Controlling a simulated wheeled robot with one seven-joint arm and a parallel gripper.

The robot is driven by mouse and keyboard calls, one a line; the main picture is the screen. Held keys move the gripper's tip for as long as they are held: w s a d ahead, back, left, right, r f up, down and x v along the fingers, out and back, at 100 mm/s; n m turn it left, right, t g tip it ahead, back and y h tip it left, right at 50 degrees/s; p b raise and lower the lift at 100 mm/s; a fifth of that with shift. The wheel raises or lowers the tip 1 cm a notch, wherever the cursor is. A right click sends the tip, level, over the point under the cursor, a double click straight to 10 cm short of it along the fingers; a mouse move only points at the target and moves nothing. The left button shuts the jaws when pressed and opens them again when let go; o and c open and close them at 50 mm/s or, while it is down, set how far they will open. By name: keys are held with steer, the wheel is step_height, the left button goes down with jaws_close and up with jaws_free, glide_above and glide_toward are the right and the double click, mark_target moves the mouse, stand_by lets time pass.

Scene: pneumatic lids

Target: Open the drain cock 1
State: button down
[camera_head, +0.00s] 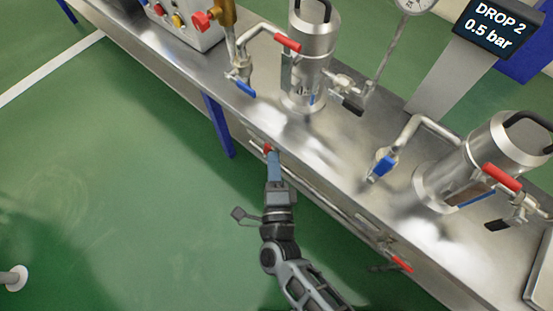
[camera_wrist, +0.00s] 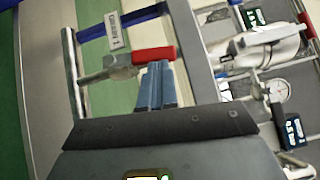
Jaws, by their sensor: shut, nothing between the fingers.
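A drain cock with a red lever (camera_head: 267,148) sits on the front edge of the steel bench, near the blue leg. In the wrist view its red lever (camera_wrist: 153,54) lies level across the picture, with a metal valve body (camera_wrist: 118,69) to its left. My gripper (camera_head: 272,156) is shut and empty, its blue fingertips (camera_wrist: 158,66) right at the lever. I cannot tell whether they touch it. A second red-levered cock (camera_head: 402,264) is further right on the front edge.
The steel bench (camera_head: 312,137) carries two metal vessels (camera_head: 314,45) (camera_head: 468,165) with red and blue valve levers. A rail runs along the bench front. A blue leg (camera_head: 218,125) stands left of my gripper. Green floor (camera_head: 110,190) is clear.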

steer(key=shift+w+a+r, duration=0.3)
stand_by(0.4)
